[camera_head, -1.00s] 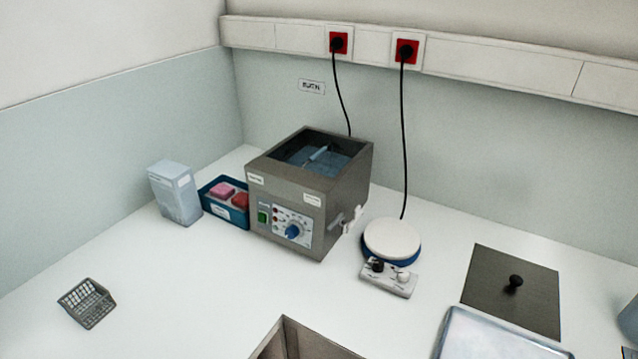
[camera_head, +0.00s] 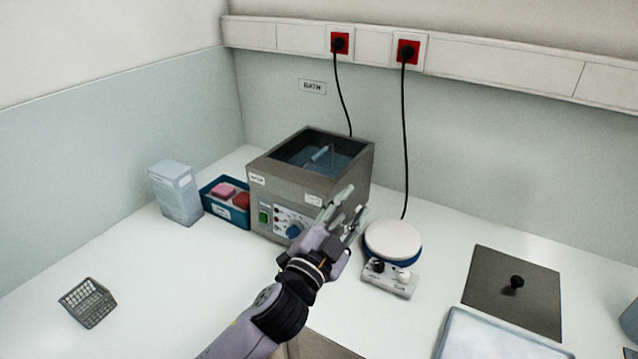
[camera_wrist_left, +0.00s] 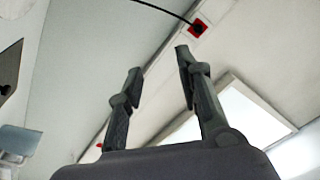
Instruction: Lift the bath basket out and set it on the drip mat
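The grey metal bath (camera_head: 275,175) stands against the back wall, open at the top with bluish liquid inside. A light handle-like bar (camera_head: 319,154) shows in it; I take it for the bath basket's handle, with the rest hidden inside. My left gripper (camera_head: 357,202) is open and empty, in front of the bath's right front corner and apart from the handle. In the left wrist view its two fingers (camera_wrist_left: 160,64) are spread with nothing between them. I cannot make out a drip mat for certain. My right gripper is not in view.
A small grey wire basket (camera_head: 88,302) lies at the left. A blue tray (camera_head: 225,211) and a pale box (camera_head: 175,193) stand left of the bath. A round white-topped plate device (camera_head: 392,240), a dark knobbed lid (camera_head: 540,290) and a pale tray (camera_head: 490,340) are to the right.

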